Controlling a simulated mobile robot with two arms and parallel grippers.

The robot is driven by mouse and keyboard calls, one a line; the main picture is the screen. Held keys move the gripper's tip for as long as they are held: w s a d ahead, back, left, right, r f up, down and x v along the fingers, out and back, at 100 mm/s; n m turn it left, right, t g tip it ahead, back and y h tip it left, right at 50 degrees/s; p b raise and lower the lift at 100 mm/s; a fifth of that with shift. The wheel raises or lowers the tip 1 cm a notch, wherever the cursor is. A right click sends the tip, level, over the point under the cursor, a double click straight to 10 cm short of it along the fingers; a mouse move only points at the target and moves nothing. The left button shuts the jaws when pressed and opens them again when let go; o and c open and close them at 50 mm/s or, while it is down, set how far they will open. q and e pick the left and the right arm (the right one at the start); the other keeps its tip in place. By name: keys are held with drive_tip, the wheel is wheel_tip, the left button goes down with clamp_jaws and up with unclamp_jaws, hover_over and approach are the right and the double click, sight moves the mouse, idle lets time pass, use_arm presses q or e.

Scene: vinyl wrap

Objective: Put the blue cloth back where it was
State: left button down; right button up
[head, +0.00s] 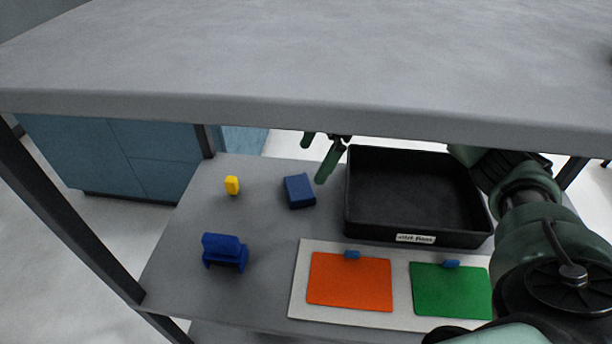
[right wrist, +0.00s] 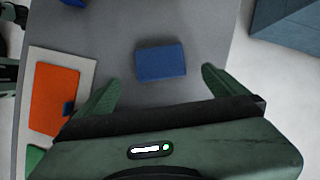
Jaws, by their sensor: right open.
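The blue cloth (head: 299,190) appears as a folded dark-blue block lying flat on the grey lower shelf, left of the black tray. It also shows in the right wrist view (right wrist: 160,62), at the upper middle between the fingertips. My right gripper (head: 313,164) reaches under the upper board, behind and a little right of the cloth. Its fingers are spread wide and empty, and the cloth looks free of them. The right gripper's fingers also show in its wrist view (right wrist: 160,76). My left gripper is not in view.
A black tray (head: 415,239) with a label stands right of the cloth. A white board (head: 300,300) carries an orange sheet (head: 349,282) and a green sheet (head: 450,290). A yellow item (head: 232,185) and a blue tool (head: 224,252) are at left. The upper board (head: 300,60) overhangs the shelf.

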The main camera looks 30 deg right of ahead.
drive_tip(key=v, duration=0.3)
drive_tip(key=shift+d+r, duration=0.1)
drive_tip(key=shift+r, duration=0.1)
idle(0.4)
